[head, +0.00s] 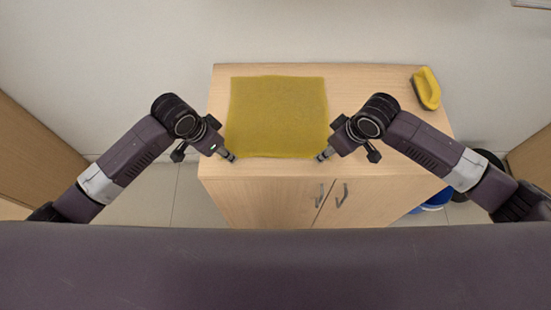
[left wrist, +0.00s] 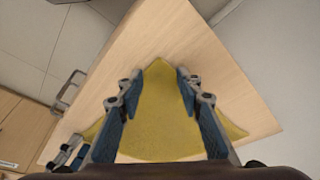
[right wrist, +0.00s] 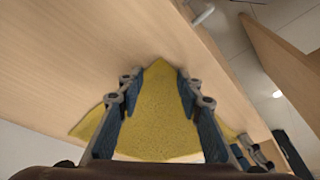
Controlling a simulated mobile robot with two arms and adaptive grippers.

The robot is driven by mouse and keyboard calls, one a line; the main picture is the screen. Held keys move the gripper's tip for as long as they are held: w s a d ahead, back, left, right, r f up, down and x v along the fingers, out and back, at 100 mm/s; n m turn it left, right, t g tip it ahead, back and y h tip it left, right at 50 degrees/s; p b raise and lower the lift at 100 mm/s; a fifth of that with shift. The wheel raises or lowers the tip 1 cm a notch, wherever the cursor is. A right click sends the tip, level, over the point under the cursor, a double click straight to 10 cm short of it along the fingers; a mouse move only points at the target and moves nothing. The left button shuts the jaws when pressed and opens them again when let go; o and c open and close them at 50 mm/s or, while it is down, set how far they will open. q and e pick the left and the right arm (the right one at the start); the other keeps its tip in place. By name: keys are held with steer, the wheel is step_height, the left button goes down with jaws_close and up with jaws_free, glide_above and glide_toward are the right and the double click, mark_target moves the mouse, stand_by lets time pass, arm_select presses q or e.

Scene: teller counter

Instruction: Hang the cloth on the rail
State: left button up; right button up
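The yellow cloth (head: 277,115) lies flat and spread out on the left part of the wooden counter top (head: 370,90). My left gripper (head: 231,157) is at its near left corner. In the left wrist view the fingers (left wrist: 158,88) stand apart, with a corner of the cloth (left wrist: 160,115) between them. My right gripper (head: 320,157) is at the near right corner. In the right wrist view its fingers (right wrist: 157,88) are also apart on either side of a cloth corner (right wrist: 158,115). I cannot make out a rail for certain in any view.
Cabinet doors with two metal handles (head: 341,195) are below the front edge. A blue object (head: 437,201) and a black round object (head: 484,160) stand on the floor at right. The counter's middle right is clear.

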arm_select(q)
steer(key=c, duration=0.5)
arm_select(e)
steer(key=shift+f, duration=0.1)
steer(key=c, duration=0.5)
arm_select(q)
steer(key=shift+f, duration=0.15)
steer(key=c, duration=0.4)
arm_select(e)
steer(key=shift+f, duration=0.1)
steer(key=c, duration=0.4)
arm_select(q)
jaws_close()
arm_select(e)
jaws_close()
